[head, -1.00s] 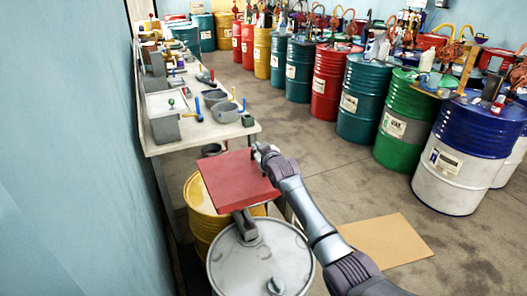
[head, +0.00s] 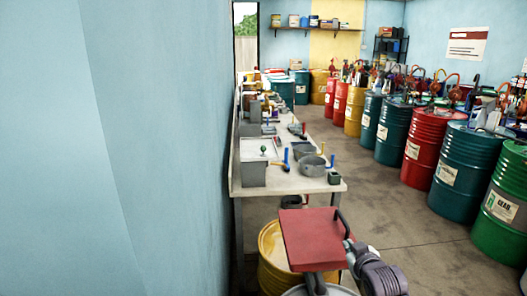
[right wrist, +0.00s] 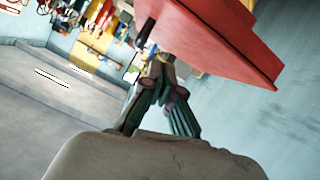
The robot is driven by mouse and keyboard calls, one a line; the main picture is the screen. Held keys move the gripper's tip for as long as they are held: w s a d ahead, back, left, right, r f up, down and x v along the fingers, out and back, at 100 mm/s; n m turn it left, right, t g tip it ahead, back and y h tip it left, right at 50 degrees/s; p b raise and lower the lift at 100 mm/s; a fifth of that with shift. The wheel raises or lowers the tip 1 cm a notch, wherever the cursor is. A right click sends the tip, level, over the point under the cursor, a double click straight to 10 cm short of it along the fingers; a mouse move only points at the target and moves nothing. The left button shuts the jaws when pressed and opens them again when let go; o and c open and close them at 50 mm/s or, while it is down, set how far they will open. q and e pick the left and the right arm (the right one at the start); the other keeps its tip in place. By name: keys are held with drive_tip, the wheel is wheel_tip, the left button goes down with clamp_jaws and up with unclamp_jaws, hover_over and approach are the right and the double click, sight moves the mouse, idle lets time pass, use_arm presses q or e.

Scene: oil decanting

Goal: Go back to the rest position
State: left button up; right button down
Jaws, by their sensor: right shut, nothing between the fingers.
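My right gripper (head: 350,247) is beside the right edge of a red square panel (head: 309,238), low in the head view. My right forearm comes in from the bottom right. In the right wrist view the fingers (right wrist: 165,66) are shut with nothing held, close to the red panel (right wrist: 215,40). I cannot tell whether they touch it. My left gripper is in neither current view.
A yellow drum (head: 270,244) stands below the panel, close to the blue wall (head: 160,140). A workbench (head: 285,188) with grey containers runs along the wall. Coloured drums (head: 467,165) line the right side. Floor (head: 395,215) between them is clear.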

drive_tip(key=s+a+f+g, duration=0.2)
drive_tip(key=s+f, duration=0.4)
drive_tip(key=s, duration=0.3)
drive_tip(key=s+a+f+g, duration=0.25)
drive_tip(key=s+f, duration=0.25)
drive_tip(key=s, duration=0.3)
drive_tip(key=s+a+f+m+g, duration=0.1)
drive_tip(key=s+g, duration=0.2)
drive_tip(key=s, duration=0.9)
drive_tip(key=s+a+f+g, duration=0.1)
drive_tip(key=s+f+g, duration=0.15)
drive_tip(key=s, duration=1.05)
wheel_tip(320, 180, down, 24)
drive_tip(key=g, duration=0.2)
drive_tip(key=s+d+f, duration=0.2)
drive_tip(key=s+f, duration=1.5)
drive_tip(key=f, duration=0.1)
drive_tip(key=shift+s+d+g+b, duration=0.25)
drive_tip(key=shift+g+b, duration=0.1)
drive_tip(key=shift+g, duration=0.05)
